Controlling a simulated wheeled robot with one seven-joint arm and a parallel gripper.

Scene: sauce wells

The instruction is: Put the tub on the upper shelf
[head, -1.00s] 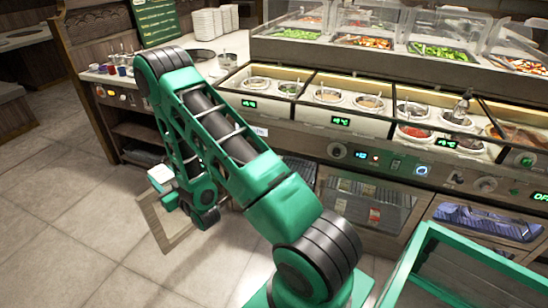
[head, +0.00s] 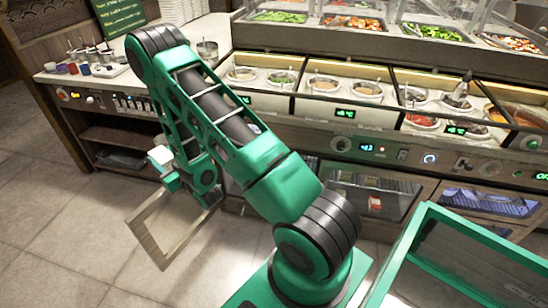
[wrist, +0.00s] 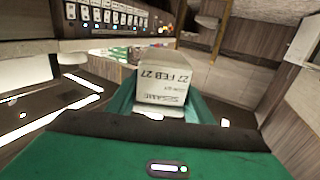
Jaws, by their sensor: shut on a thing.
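The tub (wrist: 163,88) is a pale, box-like container with a printed label reading "27 FEB 27", upside down in the wrist view. My gripper (wrist: 160,112) is shut on it, with green fingers on either side. In the head view the tub (head: 160,156) shows as a small white block at the end of my arm, above the open door. My gripper (head: 172,180) is partly hidden there by my own arm. An open shelf unit (head: 118,137) stands under the counter at left. Which shelf is the upper one for the task is unclear.
A wood-framed glass door (head: 150,250) stands open below my gripper. The counter (head: 330,125) with sauce wells runs behind my arm. A green-framed case (head: 470,260) is at lower right. Floor at left is clear.

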